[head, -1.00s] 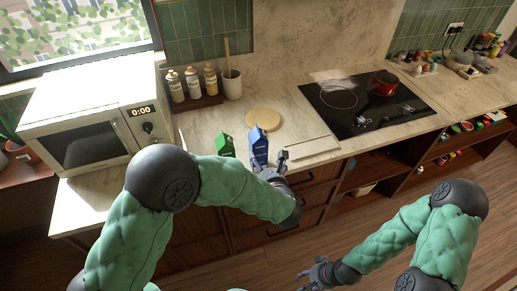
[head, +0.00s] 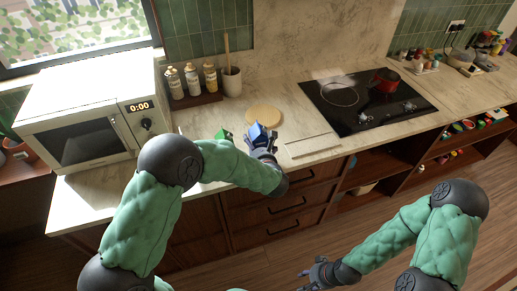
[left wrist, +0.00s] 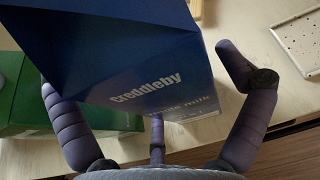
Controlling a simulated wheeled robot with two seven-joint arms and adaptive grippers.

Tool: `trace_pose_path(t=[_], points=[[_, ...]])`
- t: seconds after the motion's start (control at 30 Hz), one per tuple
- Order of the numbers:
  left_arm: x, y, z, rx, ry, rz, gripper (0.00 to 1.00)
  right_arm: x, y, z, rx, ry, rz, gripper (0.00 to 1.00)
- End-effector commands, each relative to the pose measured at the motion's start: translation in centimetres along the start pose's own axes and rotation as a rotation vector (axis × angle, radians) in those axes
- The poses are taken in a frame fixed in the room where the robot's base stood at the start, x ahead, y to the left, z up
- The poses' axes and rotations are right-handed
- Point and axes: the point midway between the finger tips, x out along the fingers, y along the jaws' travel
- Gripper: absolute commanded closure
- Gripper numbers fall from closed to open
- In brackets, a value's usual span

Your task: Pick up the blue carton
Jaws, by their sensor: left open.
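The blue carton (head: 257,131) with a gable top is at the front part of the counter, and its lower part is hidden by my left gripper (head: 265,147). It looks tilted in the head view. In the left wrist view, the blue carton (left wrist: 140,75) fills the space between the spread fingers of my left gripper (left wrist: 140,72), which is open around it; I see no firm closing. A green carton (head: 224,134) stands just left of it, partly hidden by my left arm. It also shows at the left of the wrist view (left wrist: 30,105). My right gripper (head: 318,272) is open and empty, low over the floor.
A round wooden board (head: 264,116) lies behind the blue carton. A pale tray (head: 312,145) lies to the right, before the cooktop (head: 365,103). A microwave (head: 90,115), bottles (head: 192,82) and a utensil pot (head: 231,81) stand left and behind.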

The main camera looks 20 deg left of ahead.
Motion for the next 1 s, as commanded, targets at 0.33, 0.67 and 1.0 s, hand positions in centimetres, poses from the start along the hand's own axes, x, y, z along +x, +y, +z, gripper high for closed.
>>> trace_pose_path(t=[0.33, 0.67, 1.0], points=[[0.02, -0.01, 0.07, 0.000, -0.001, 0.000, 0.40, -0.02, -0.01, 0.00, 0.000, 0.000, 0.000, 0.60], [0.01, -0.02, 0.16, -0.001, -0.002, 0.000, 0.72, -0.02, -0.01, 0.00, 0.000, 0.000, 0.000, 0.60], [-0.31, -0.04, 0.93, -0.001, -0.003, -0.001, 0.72, -0.26, -0.09, 0.01, 0.000, 0.000, 0.000, 0.60]])
